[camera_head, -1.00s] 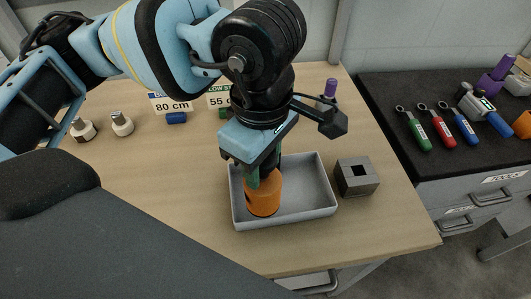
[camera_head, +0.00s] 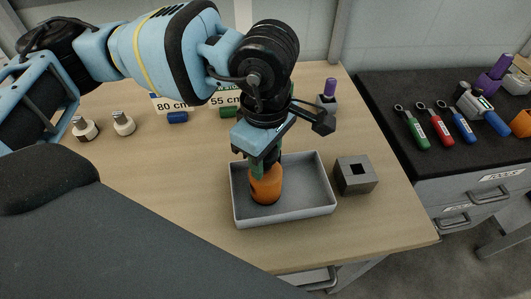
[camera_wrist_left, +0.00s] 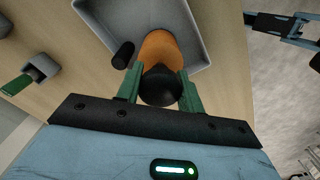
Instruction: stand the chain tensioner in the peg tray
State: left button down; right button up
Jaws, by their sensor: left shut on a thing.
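The chain tensioner (camera_head: 266,186), an orange cylinder with a black rounded top, is in the grip of my left gripper (camera_head: 263,165). In the left wrist view the green fingers of the left gripper (camera_wrist_left: 160,88) close on both sides of the black top, and the orange body (camera_wrist_left: 161,47) points away from them. A short black stub sticks out beside it. The grey peg tray (camera_head: 318,210) has low walls. The tensioner stands roughly upright over or inside the tray's left part; I cannot tell whether it touches the floor. My right gripper is not in view.
A grey block with a square hole (camera_head: 356,174) stands close to the tray's right wall. White-topped parts (camera_head: 123,123), blue and green pieces and a purple-topped holder (camera_head: 328,98) stand at the back. Tools lie on a black cabinet (camera_head: 398,150) at right. The front table is clear.

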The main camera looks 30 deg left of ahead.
pick_arm(q)
jog(key=shift+f, duration=0.15)
jog(key=c, duration=0.9)
grip_release()
notch_tip(320, 180, up, 12)
jog(key=shift+r, duration=0.2)
